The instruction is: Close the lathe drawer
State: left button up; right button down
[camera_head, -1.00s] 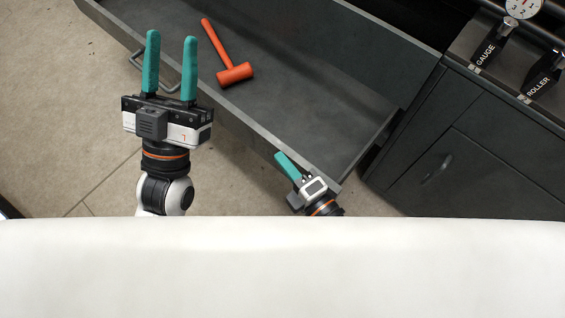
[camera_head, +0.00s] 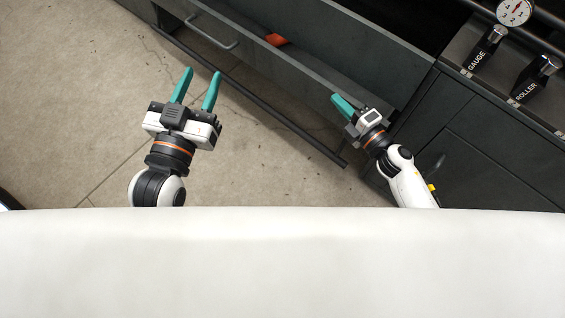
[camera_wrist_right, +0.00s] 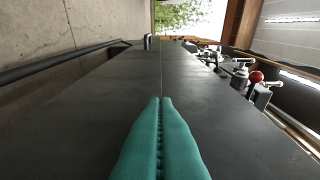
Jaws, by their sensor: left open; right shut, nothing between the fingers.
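The lathe drawer (camera_head: 318,85) is a long dark grey drawer, slid mostly into the cabinet, with a narrow strip of its inside still showing. Its bar handle (camera_head: 212,32) is on the front face toward the upper left. My right gripper (camera_head: 335,98) is shut and empty at the right part of the drawer front; I cannot tell if it touches. In the right wrist view its teal fingers (camera_wrist_right: 160,100) lie together over the dark drawer front (camera_wrist_right: 110,85). My left gripper (camera_head: 198,74) is open and empty, above the floor, apart from the drawer.
A dark bar (camera_head: 260,104) runs low along the cabinet front. A cabinet (camera_head: 470,150) with gauge and roller levers and a dial (camera_head: 514,11) stands right. The floor (camera_head: 90,90) at left is clear.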

jog(key=shift+w+d, duration=0.55)
jog(key=shift+w, duration=0.05)
jog(key=shift+f, duration=0.1)
